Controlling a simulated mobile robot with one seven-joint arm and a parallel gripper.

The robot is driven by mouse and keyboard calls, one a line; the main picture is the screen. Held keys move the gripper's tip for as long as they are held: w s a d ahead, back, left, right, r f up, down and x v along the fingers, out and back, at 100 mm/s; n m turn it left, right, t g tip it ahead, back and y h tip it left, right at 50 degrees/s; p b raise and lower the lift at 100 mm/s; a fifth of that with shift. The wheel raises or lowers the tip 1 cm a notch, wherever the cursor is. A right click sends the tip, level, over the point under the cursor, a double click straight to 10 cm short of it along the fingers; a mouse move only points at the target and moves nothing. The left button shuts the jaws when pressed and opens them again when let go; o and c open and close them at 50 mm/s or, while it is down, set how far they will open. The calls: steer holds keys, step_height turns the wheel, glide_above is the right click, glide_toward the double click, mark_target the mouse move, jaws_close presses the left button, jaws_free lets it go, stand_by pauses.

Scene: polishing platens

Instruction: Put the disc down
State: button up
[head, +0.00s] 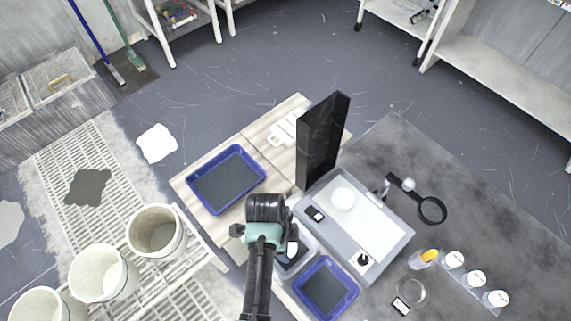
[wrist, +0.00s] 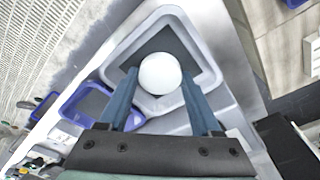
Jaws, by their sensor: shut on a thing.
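My gripper (wrist: 160,75) is shut on a white round disc (wrist: 160,73), held between its two blue fingertips. Beyond the disc is a grey-rimmed tray (wrist: 205,50) with a dark floor; the disc appears over that tray in the wrist view. I cannot tell whether the disc touches it. In the head view my gripper (head: 290,243) is over the same area, between the two blue trays, and hides most of the disc and grey tray.
A blue tray (head: 262,177) lies at the upper left and another blue tray (head: 353,290) at the lower right. A tall black panel (head: 322,140) stands behind. Buckets (head: 157,250) stand at the left.

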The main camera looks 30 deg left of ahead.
steer(key=shift+f, duration=0.15)
steer(key=o, duration=1.4)
steer(key=shift+o, duration=0.2)
step_height(320, 180, up, 12)
steer(key=a+p, duration=0.1)
steer(key=shift+s+a, duration=0.35)
